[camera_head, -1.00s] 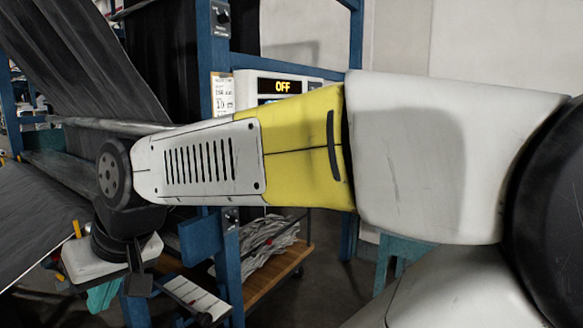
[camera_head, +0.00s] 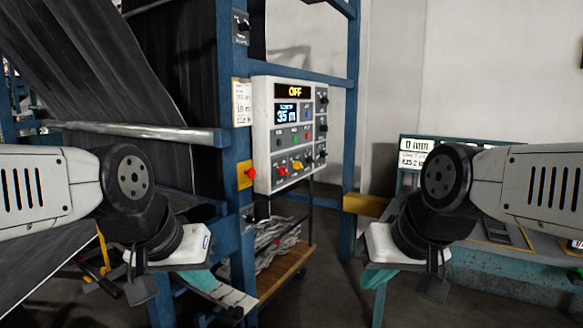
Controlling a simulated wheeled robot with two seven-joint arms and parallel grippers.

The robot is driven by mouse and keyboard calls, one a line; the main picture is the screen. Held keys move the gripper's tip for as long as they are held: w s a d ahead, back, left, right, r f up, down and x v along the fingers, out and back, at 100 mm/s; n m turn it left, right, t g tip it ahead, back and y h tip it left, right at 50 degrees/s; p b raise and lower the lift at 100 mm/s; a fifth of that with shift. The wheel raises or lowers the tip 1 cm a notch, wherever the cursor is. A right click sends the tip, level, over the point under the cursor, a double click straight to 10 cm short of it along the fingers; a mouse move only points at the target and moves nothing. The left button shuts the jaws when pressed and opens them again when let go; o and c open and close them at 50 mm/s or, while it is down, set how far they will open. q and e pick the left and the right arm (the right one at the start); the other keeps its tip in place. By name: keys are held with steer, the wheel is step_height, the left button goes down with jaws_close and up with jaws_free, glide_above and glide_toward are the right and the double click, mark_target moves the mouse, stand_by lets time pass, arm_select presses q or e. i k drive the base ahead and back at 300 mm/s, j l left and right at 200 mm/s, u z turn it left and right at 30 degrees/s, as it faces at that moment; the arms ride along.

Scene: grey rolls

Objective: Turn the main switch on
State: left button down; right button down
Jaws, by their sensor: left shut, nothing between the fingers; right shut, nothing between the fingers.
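A dark rotary switch (camera_head: 241,27) sits on the post above. I cannot tell which control is the main switch. My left gripper (camera_head: 198,280) is low at left, below the panel, shut and empty. My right gripper (camera_head: 377,278) is low, right of the panel, shut and empty. Both are apart from the controls.
A red button on a yellow box (camera_head: 246,174) is on the post left of the panel. Dark fabric (camera_head: 110,60) and a metal bar (camera_head: 150,131) fill the left. A wooden cart (camera_head: 285,275) stands below. A teal table (camera_head: 510,275) with a display is at right.

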mark_target(282, 170)
steer(key=i+l, duration=0.1)
steer(key=i, duration=0.9)
steer(key=u, duration=0.05)
